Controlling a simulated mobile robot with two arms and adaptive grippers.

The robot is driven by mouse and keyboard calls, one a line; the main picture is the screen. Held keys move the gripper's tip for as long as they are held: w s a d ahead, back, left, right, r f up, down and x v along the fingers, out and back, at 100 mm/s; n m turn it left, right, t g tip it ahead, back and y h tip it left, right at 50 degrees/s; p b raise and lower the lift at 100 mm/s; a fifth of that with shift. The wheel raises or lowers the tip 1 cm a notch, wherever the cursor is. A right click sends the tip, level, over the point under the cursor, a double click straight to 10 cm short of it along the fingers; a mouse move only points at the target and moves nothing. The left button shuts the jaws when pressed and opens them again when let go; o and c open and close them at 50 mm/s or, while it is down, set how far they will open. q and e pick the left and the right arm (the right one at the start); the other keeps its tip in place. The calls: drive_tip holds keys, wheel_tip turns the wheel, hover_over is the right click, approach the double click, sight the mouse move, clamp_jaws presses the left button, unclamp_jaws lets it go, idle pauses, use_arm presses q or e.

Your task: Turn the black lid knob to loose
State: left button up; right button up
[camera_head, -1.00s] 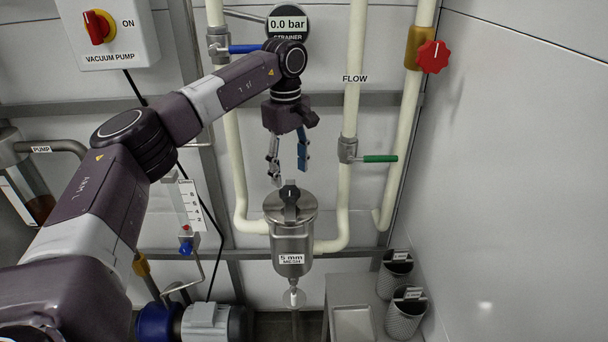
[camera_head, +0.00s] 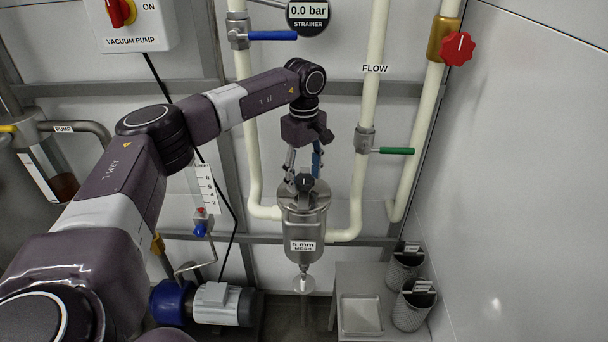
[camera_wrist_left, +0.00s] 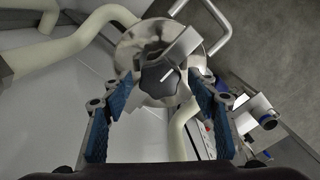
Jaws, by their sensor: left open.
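The black lid knob (camera_head: 305,182) sits on top of the steel strainer pot (camera_head: 303,220), which carries a "5 mm MESH" label. My left gripper (camera_head: 304,170) is open just above and behind the knob in the head view. In the left wrist view its blue finger pads (camera_wrist_left: 165,108) stand wide apart, one on each side of the knob, with a gap to it. My right gripper is out of view.
A green-handled valve (camera_head: 395,151) on the FLOW pipe is right of the arm. A blue-handled valve (camera_head: 270,36) and a 0.0 bar gauge (camera_head: 308,14) are above. Two mesh baskets (camera_head: 411,305) and a tray (camera_head: 360,315) are at lower right.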

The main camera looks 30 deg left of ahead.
use_arm(q)
drive_tip(key=c, duration=1.2)
drive_tip(key=shift+o, duration=0.2)
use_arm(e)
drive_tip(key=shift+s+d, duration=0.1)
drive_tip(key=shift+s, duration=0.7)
